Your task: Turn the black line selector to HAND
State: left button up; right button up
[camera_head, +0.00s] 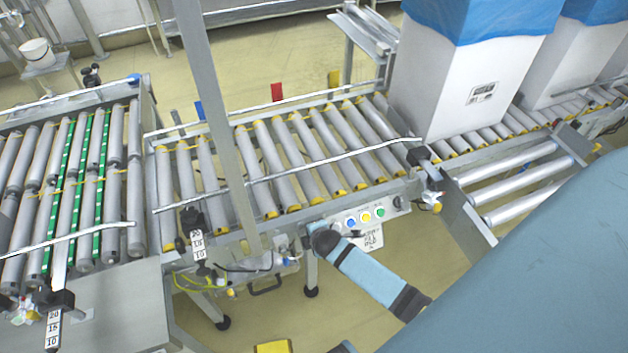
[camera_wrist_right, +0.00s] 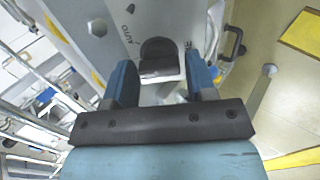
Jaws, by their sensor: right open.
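The black line selector (camera_wrist_right: 158,48) is a dark knob on a grey panel, seen in the right wrist view. Lettering that looks like AUTO stands to its left; a mark on its right is too small to read. My right gripper (camera_wrist_right: 161,72) is open, with one blue finger on each side of the selector and gaps to it. In the head view my right gripper (camera_head: 316,231) is at the left end of the control panel and hides the selector there. My left gripper is not in view.
A white box with a blue liner (camera_head: 450,75) stands on the rollers at right. A black handle (camera_wrist_right: 233,42) shows in the wrist view.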

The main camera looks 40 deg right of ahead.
jog(key=shift+f, duration=0.1)
jog(key=c, duration=0.6)
jog(key=shift+c, duration=0.2)
